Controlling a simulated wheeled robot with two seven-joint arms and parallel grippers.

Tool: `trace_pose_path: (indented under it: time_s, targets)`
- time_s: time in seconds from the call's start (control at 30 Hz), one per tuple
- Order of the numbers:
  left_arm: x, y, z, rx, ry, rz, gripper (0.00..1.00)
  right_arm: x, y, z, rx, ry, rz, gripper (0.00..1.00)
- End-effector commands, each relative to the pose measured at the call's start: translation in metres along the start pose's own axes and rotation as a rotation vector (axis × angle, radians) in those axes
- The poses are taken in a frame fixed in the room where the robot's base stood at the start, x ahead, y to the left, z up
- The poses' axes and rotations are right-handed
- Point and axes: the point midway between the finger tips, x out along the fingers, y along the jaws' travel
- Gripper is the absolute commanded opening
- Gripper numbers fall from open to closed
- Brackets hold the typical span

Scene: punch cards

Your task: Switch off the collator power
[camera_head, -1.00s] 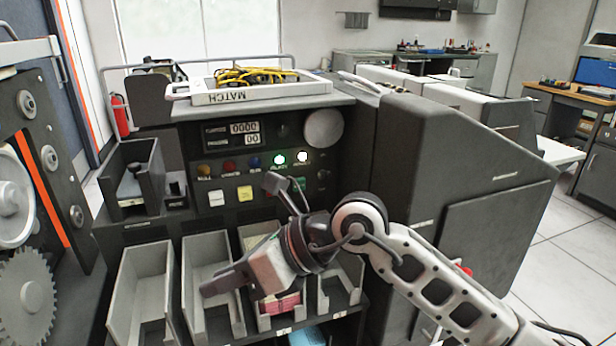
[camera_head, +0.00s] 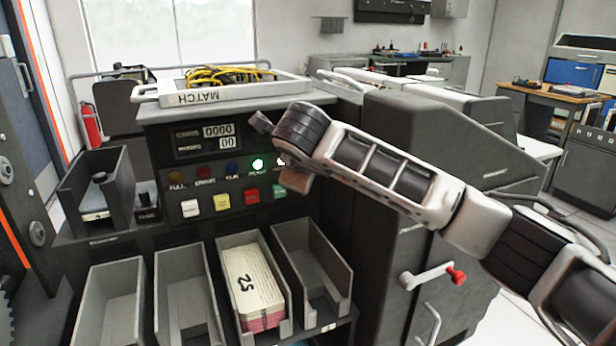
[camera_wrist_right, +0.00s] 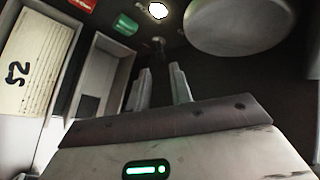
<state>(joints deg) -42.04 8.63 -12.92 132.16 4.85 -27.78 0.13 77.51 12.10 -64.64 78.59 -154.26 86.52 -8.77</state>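The collator (camera_head: 340,190) stands ahead with its dark control panel facing me. A green lamp (camera_head: 257,164) is lit on it, and a white lamp (camera_wrist_right: 157,11) is lit in the right wrist view. My right arm (camera_head: 390,180) reaches in from the right and covers the panel's right part, where I cannot make out a power switch. My left gripper is not in view.
White, yellow, red and green buttons (camera_head: 221,202) sit under the lamps. Grey bins (camera_head: 185,310) stand below; one holds a card stack (camera_head: 252,285). A tray of yellow cables (camera_head: 230,91) lies on top. A red-knobbed crank (camera_head: 432,276) is at the lower right.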

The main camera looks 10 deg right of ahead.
Motion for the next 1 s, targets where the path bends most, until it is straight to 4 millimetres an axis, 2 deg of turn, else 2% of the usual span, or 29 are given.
trace_pose_path:
  time_s: [0.03,0.2,0.4,0.8,0.87,0.9,1.0]
  targets:
    - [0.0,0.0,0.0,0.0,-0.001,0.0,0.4,0.012,0.001,0.0,0.001,0.003,0.003,0.21]
    - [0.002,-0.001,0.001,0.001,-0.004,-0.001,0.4,0.045,0.001,0.001,0.0,0.001,0.002,0.21]
    - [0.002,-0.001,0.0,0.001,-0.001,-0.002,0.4,0.067,0.001,0.001,0.0,-0.002,0.002,0.21]
    - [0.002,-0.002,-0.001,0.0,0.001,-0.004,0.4,0.073,0.001,0.001,0.0,-0.003,0.001,0.21]
    - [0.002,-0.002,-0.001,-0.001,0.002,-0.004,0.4,0.073,0.001,0.001,0.0,-0.003,0.001,0.05]
    - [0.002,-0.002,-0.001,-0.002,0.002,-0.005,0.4,0.073,0.001,0.001,0.0,-0.003,0.001,0.0]
    - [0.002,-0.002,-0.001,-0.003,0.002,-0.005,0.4,0.073,0.001,0.001,0.0,-0.003,0.001,0.0]
